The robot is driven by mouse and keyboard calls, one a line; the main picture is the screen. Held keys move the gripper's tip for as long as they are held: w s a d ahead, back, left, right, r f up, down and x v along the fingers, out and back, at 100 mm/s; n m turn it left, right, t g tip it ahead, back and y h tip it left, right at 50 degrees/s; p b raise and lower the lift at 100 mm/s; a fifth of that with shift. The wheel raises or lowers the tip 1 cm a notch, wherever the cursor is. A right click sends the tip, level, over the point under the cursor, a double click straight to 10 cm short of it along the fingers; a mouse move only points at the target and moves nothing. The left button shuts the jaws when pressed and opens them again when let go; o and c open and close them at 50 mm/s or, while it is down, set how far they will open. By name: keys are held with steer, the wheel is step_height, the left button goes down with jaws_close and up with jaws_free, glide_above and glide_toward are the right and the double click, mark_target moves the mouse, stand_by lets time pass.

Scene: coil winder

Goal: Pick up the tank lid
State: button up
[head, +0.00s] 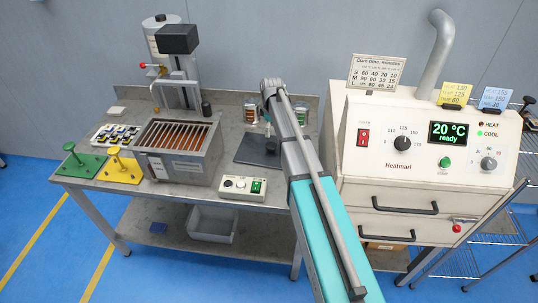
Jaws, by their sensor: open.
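A dark flat plate (250,152) lies on the workbench to the right of the grey tank; a dark raised part stands near its right side. It may be the tank lid, but I cannot tell for sure, and my arm hides its right edge. The grey tank (190,167) is uncovered, with a row of slats over an orange-brown inside. My arm reaches up from the bottom of the view to just behind the plate.
A control box (242,188) sits in front of the plate. Left of the tank are a yellow stand (121,172), a green stand (78,165) and a tray of small parts (115,134). A cream oven (424,150) stands close on the right. Spools (250,112) stand behind.

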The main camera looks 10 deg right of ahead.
mark_target(271, 145)
steer(key=shift+f+b, duration=1.8)
steer(key=shift+f, duration=0.3)
steer(key=shift+f, duration=0.15)
step_height(271, 145, down, 5)
steer(key=b, duration=0.5)
steer(key=c, duration=1.3)
steer(key=shift+w+r, duration=0.1)
steer(key=shift+r, duration=0.15)
